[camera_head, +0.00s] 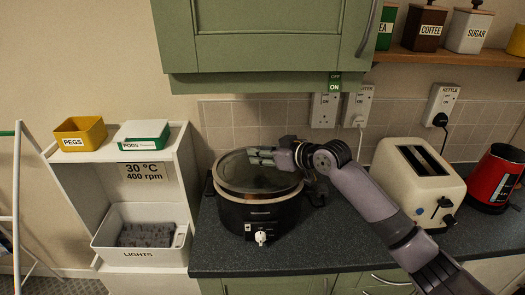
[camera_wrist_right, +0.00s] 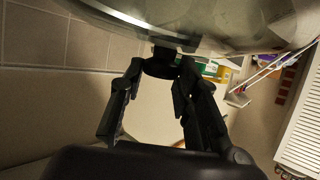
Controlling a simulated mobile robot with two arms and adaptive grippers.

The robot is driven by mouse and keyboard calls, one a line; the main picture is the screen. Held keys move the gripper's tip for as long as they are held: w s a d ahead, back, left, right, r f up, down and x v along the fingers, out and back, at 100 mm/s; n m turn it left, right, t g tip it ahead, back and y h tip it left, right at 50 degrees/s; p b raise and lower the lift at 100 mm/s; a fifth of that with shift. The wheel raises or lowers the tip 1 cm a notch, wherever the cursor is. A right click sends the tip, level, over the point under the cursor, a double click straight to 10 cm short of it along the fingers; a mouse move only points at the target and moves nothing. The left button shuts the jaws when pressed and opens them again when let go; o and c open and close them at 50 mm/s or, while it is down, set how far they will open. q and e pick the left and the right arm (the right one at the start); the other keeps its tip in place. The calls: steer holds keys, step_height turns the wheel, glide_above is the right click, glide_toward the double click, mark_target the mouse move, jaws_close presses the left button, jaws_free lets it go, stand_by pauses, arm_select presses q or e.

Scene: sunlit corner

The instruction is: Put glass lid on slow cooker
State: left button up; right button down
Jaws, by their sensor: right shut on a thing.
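The black slow cooker (camera_head: 272,213) stands on the dark worktop, with a white knob on its front. The glass lid (camera_head: 235,176) is over the cooker's top; it looks slightly tilted, and I cannot tell whether its rim touches all round. My right gripper (camera_head: 262,156) reaches in from the right above the lid and is shut on the lid's knob. In the right wrist view the lid (camera_wrist_right: 225,25) fills the top, and its black knob (camera_wrist_right: 163,64) lies between the fingertips of that gripper (camera_wrist_right: 158,78). My left gripper is not in view.
A cream toaster (camera_head: 415,178) and a red kettle (camera_head: 495,178) stand to the right on the worktop (camera_head: 350,238). A green cupboard (camera_head: 270,50) hangs low above the cooker. A white shelf unit (camera_head: 185,190) with boxes stands to the left.

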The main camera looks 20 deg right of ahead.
steer(key=shift+f, duration=0.35)
steer(key=shift+f, duration=0.1)
steer(key=shift+f, duration=0.5)
steer(key=c, duration=1.2)
jaws_free()
